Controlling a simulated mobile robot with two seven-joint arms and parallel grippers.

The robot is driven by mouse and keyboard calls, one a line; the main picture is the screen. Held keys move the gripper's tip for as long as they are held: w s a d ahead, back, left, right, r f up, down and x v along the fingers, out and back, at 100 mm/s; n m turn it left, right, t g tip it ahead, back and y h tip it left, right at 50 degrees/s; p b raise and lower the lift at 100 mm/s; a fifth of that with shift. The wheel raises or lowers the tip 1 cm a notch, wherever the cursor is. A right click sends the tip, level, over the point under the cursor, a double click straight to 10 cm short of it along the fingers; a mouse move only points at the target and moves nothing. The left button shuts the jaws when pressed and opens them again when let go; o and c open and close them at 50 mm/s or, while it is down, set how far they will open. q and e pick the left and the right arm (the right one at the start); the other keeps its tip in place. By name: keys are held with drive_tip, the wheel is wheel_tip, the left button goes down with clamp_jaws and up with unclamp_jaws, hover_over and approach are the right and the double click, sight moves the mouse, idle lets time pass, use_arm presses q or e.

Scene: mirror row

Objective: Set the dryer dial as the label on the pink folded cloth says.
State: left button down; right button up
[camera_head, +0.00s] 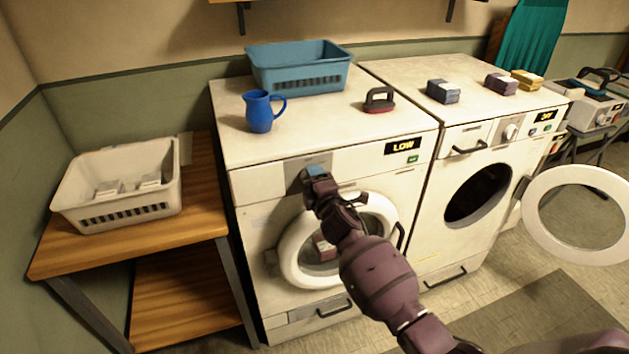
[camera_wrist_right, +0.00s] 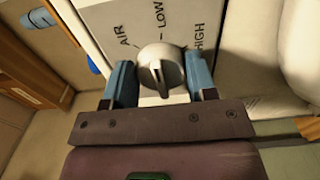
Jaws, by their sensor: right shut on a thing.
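The dryer dial (camera_wrist_right: 160,70) is a round pale metal knob with a raised ridge, below the printed words AIR, LOW and HIGH. My right gripper (camera_wrist_right: 161,85) is shut on it, one blue finger on each side; the ridge's exact setting is hard to tell. In the head view my right gripper (camera_head: 314,172) covers the dial on the left machine (camera_head: 255,225), whose display (camera_head: 403,147) reads LOW. A pinkish folded thing (camera_head: 325,248) shows behind that machine's round window; its label is not readable. My left gripper is not in view.
The right machine's door (camera_head: 575,215) stands open. A white basket (camera_head: 120,195) sits left.

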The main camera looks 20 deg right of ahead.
drive_tip(key=shift+f+m, duration=0.1)
drive_tip(key=shift+m, duration=0.8)
drive_tip(key=o, duration=0.9)
drive_tip(key=shift+s, duration=0.1)
drive_tip(key=s, duration=1)
drive_tip(key=shift+s+d+p, duration=0.15)
drive_tip(key=shift+s+p, duration=0.15)
drive_tip(key=shift+m, duration=0.3)
